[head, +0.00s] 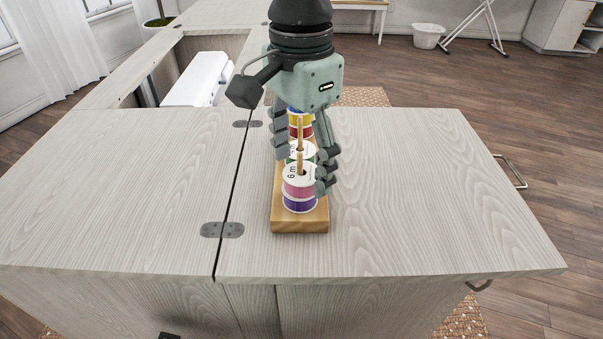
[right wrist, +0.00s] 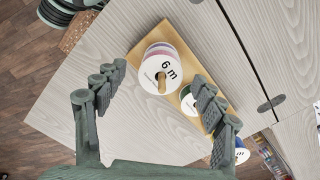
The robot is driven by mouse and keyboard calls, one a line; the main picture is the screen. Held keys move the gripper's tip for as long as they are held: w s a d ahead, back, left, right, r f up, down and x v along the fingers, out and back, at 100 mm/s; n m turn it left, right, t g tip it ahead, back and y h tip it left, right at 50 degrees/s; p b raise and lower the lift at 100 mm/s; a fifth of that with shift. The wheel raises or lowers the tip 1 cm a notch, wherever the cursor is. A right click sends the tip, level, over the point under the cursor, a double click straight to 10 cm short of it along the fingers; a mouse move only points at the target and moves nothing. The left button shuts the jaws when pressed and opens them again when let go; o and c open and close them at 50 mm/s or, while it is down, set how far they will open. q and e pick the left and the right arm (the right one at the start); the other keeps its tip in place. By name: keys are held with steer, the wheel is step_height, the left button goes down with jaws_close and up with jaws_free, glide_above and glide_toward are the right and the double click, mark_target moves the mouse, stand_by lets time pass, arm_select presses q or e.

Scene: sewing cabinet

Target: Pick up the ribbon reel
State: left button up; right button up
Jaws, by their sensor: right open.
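Ribbon reels are stacked on the pegs of a wooden stand. The front stack has a pink reel (head: 299,186) with a white "6 m" face on top of a purple reel (head: 299,204). A wooden peg comes up through its middle. In the right wrist view, the "6 m" reel face (right wrist: 158,69) lies between my fingertips. My right gripper (head: 303,168) points down over the stand, open, with fingers on both sides of the reels. I cannot tell whether the fingers touch a reel. A red reel (head: 301,131) and others behind are partly hidden. My left gripper is not in view.
The wooden stand (head: 300,226) rests on the pale cabinet top (head: 410,200), right of a hinged seam. Clear tabletop lies on both sides. A white sewing machine (head: 196,78) sits in the opening behind left.

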steer(key=shift+f, duration=0.75)
steer(key=c, duration=1.1)
steer(key=shift+w+a+r, duration=0.1)
steer(key=shift+r, duration=0.45)
step_height(320, 180, up, 8)
steer(key=shift+f, duration=0.15)
steer(key=shift+r, duration=0.65)
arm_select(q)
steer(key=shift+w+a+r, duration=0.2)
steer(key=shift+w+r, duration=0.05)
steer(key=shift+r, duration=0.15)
